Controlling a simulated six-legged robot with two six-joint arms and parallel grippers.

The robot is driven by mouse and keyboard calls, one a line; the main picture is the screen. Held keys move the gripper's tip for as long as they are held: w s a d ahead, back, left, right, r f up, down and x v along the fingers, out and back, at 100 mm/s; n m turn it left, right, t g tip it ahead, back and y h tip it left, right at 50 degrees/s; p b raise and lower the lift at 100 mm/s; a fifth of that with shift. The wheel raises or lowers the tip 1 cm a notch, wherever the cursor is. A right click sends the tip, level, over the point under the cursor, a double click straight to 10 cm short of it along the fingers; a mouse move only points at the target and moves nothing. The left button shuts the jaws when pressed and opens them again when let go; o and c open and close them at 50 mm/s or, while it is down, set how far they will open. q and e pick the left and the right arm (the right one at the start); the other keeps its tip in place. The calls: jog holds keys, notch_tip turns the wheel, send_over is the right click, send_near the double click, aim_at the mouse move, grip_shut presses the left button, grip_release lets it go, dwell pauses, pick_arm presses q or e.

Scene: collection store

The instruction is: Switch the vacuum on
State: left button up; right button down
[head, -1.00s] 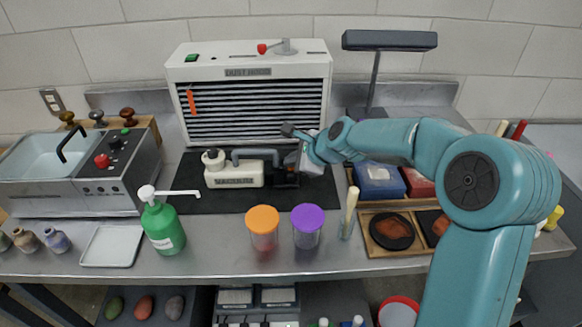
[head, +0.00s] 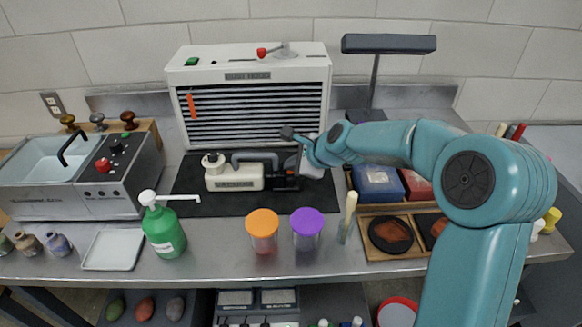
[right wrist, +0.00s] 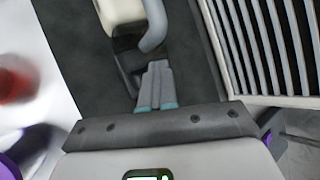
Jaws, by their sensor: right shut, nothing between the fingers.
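The vacuum (head: 235,177) is a cream handheld body with a grey handle and a black end at its right. It lies on a dark mat (head: 205,205) in front of the dust hood. My right gripper (right wrist: 158,72) is shut and empty, with its fingertips over or against the vacuum's black end; I cannot tell if they touch. The right wrist view shows part of the cream body (right wrist: 120,12) beyond the fingertips. In the head view my wrist partly hides the black end. No switch can be made out on the vacuum. My left gripper is not in view.
The dust hood (head: 250,66) stands close behind the mat. Orange-lidded (head: 263,222) and purple-lidded (head: 307,220) jars and a green pump bottle (head: 163,235) stand in front. A blue box (head: 378,181) is to the right, below my forearm. A sink unit (head: 60,190) is at left.

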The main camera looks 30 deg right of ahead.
jog(key=shift+a+f, duration=0.1)
jog(key=shift+r+p, duration=0.35)
jog(key=shift+r, duration=0.05)
notch_tip(320, 180, up, 5)
jog(key=p, duration=0.4)
jog(key=shift+p, duration=0.4)
pick_arm(q)
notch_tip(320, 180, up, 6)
jog(key=shift+p, duration=0.3)
pick_arm(e)
jog(key=shift+r, duration=0.3)
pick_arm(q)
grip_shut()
pick_arm(e)
jog(key=shift+w, duration=0.1)
